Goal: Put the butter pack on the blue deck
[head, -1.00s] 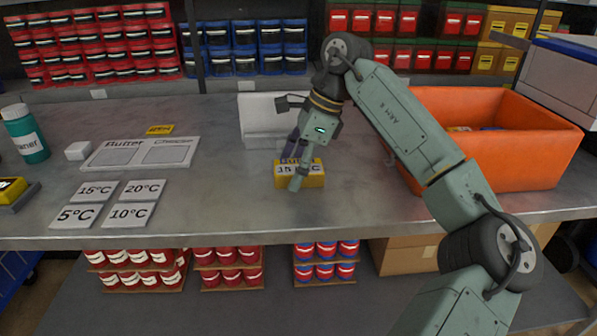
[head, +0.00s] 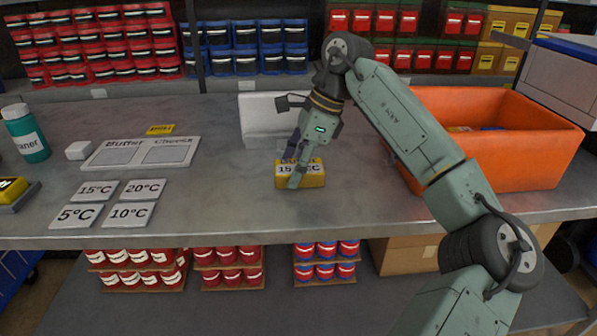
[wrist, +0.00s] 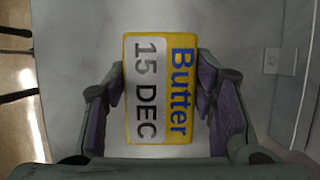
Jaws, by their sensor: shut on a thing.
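The butter pack (head: 301,179) is a yellow block on the grey counter, right of centre in the head view. In the wrist view the butter pack (wrist: 160,90) shows a "Butter 15 DEC" label. My gripper (head: 297,172) reaches down over it, with its fingers (wrist: 162,98) closed against both sides of the pack. The pack appears to rest on the counter. A blue top surface (head: 572,46) shows on the pale grey machine at the upper right edge; I cannot tell for sure that it is the blue deck.
An orange bin (head: 500,140) stands right of my gripper. A white upright holder (head: 262,120) stands behind the pack. A "Butter/Cheese" board (head: 140,161), temperature plates (head: 135,190) and a green bottle (head: 27,135) are to the left. The counter between is clear.

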